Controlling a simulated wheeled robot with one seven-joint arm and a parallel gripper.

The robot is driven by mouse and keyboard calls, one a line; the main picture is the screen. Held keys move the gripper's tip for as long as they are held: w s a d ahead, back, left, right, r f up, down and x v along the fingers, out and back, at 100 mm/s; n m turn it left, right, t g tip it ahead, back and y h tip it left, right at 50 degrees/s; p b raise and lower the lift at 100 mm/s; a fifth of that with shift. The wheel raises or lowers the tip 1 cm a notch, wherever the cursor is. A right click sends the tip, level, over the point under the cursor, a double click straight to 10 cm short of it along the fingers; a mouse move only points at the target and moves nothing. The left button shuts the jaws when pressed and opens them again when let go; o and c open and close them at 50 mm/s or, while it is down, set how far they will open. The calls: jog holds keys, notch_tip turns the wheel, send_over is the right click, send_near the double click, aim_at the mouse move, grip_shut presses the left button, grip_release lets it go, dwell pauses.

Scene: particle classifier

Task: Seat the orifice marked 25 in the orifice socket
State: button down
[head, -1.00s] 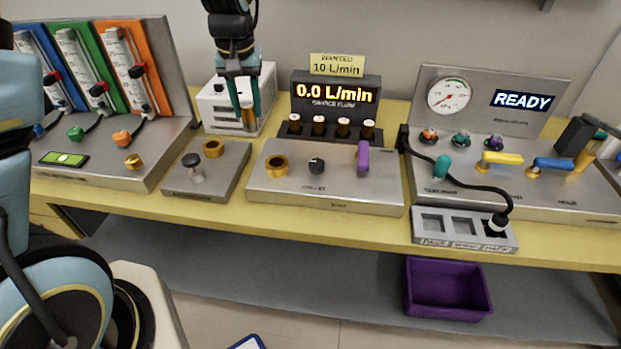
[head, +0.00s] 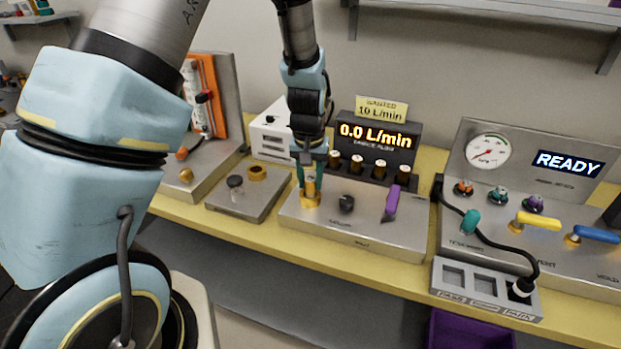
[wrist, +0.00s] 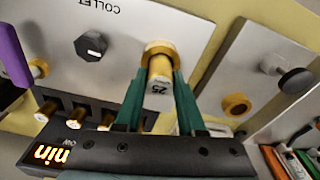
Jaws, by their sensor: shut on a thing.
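My gripper (head: 311,178) is shut on the orifice marked 25 (wrist: 160,76), a brass cylinder with a white end label. The green fingers hold it from both sides. It stands about upright in the head view, over the brass ring of the orifice socket (head: 311,203) on the left of the grey collet panel (head: 300,223). In the wrist view its far end meets the socket ring (wrist: 160,48) and looks lined up with it. I cannot tell how deep it sits. The fingers partly hide the orifice in the head view.
A black knob (head: 346,203) and a purple lever (head: 391,204) stand right of the socket. Behind them is a rack with several brass orifices (head: 356,163) below the 0.0 L/min display (head: 378,136). A small plate with another brass ring (head: 257,173) lies left.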

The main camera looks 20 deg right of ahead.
aim_at(309, 182)
jog(key=shift+f, duration=0.25)
jog(key=shift+f, duration=0.15)
jog(key=c, duration=0.5)
grip_release()
notch_tip(309, 182, up, 12)
jog(key=s+b, duration=0.1)
jog(key=b, duration=0.1)
jog(key=shift+a, duration=0.4)
jog(key=s+a+n, duration=0.3)
jog(key=a+n, duration=0.2)
jog(key=a, duration=2.4)
jog(key=shift+a+y, duration=0.2)
jog(key=shift+y, duration=0.1)
